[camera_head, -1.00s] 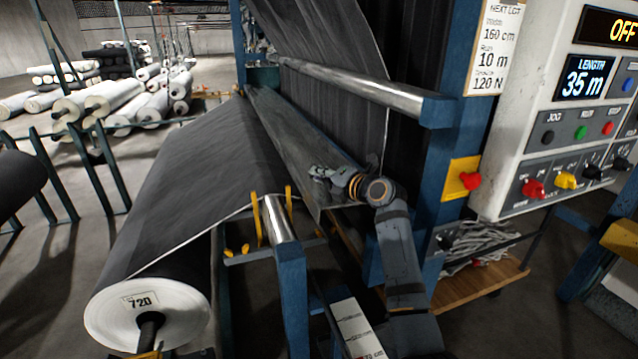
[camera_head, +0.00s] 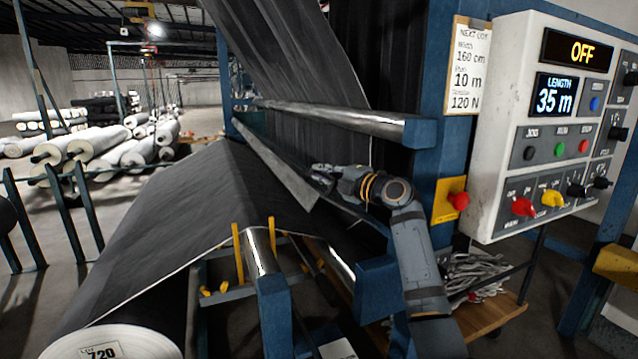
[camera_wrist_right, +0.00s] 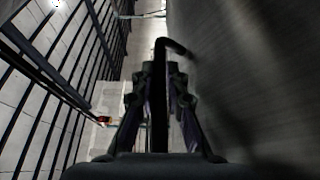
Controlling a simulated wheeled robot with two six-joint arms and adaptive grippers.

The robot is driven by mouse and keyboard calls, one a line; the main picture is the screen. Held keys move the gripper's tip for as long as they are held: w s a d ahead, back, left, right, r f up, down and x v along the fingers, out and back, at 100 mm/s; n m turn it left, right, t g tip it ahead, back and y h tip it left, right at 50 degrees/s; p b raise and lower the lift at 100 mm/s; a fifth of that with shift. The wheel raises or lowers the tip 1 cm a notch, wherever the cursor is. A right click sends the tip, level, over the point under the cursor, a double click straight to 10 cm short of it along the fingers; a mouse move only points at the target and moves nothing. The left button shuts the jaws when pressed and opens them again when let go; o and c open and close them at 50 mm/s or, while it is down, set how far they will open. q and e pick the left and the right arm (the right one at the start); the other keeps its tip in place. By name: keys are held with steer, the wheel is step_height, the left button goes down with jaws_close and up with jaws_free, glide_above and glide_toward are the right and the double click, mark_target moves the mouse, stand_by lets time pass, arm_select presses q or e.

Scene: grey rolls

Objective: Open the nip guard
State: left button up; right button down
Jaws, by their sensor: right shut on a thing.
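The nip guard (camera_head: 282,168) appears as a long pale grey panel, tilted, running from the back post toward the front right below the shiny upper roller. My right gripper (camera_head: 322,172) is at the panel's near part, its arm coming in from the lower right. In the right wrist view, the fingers (camera_wrist_right: 160,100) are shut around a black bent handle (camera_wrist_right: 160,65). Where the handle joins the guard is hard to make out. The guard's far end is small and dark. My left gripper is not in view.
The shiny roller (camera_head: 330,118) crosses above my right arm, and dark fabric (camera_head: 190,200) slopes at left from a roll (camera_head: 115,345). A blue post (camera_head: 440,140) and control panel (camera_head: 540,130), reading OFF, stand right. A red knob (camera_head: 459,201) is close to my arm.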

steer(key=shift+d+r, duration=0.1)
steer(key=shift+r, duration=0.25)
steer(key=c, duration=1.7)
jaws_free()
steer(key=shift+o, duration=0.2)
steer(key=shift+f, duration=0.15)
steer(key=shift+d, duration=0.1)
steer(key=v, duration=1.2)
